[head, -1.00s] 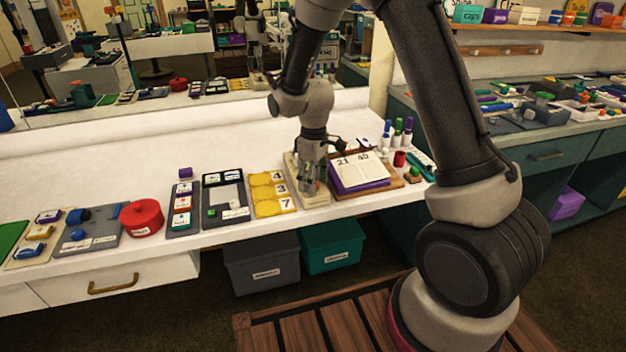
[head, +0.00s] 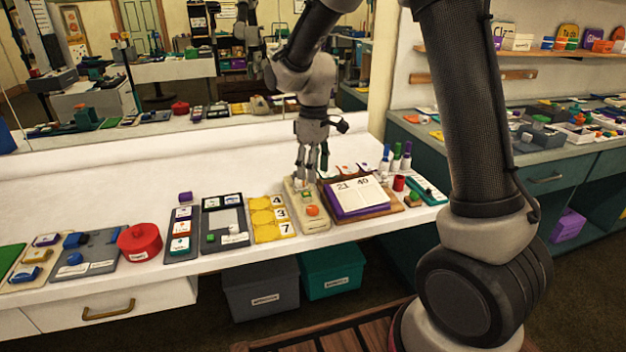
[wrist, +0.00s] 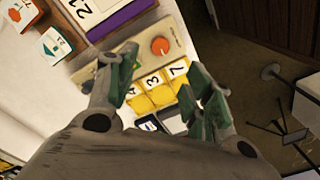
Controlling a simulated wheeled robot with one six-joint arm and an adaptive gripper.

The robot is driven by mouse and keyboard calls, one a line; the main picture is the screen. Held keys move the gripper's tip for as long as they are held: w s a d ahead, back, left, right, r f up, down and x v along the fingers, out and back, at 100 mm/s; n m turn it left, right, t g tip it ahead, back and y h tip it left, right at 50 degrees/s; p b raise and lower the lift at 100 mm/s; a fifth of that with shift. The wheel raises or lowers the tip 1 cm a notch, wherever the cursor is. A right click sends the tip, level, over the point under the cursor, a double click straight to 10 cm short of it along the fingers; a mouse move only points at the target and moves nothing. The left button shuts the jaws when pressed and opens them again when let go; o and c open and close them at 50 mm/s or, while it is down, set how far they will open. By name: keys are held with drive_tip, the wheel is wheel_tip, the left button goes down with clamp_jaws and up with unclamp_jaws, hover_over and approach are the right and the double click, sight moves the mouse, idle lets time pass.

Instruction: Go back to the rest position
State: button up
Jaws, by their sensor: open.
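My gripper (head: 312,168) hangs above the beige panel (head: 318,225) on the white counter, its fingers pointing down. The panel carries an orange knob (head: 312,211). In the wrist view my gripper (wrist: 165,95) has its green-padded fingers spread wide with nothing held between them. Below and beyond them the wrist view shows the orange knob (wrist: 160,46) and the yellow number board (wrist: 157,90) with 4, 3 and 7.
Beside the panel lie a flip-number board (head: 357,194) on a purple base and a yellow number board (head: 268,222). A red round pot (head: 140,243) and several small boards stand to the left. Upright markers (head: 396,158) stand behind right. The space above the counter is free.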

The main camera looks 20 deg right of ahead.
idle(0.3)
drive_tip(key=s+d+r+m+t, duration=0.1)
drive_tip(key=s+d+r+m, duration=0.2)
drive_tip(key=s, duration=0.6)
drive_tip(key=s+d+r+m+t, duration=0.2)
drive_tip(key=s+d+r+m, duration=0.1)
drive_tip(key=s+d+r, duration=0.3)
drive_tip(key=s+d+r+m+t, duration=0.1)
drive_tip(key=s+d+r+m, duration=0.2)
drive_tip(key=s, duration=0.8)
wheel_tip(320, 180, up, 3)
drive_tip(key=d, duration=0.2)
drive_tip(key=shift+s+d+t, duration=0.3)
drive_tip(key=shift+s+d, duration=0.05)
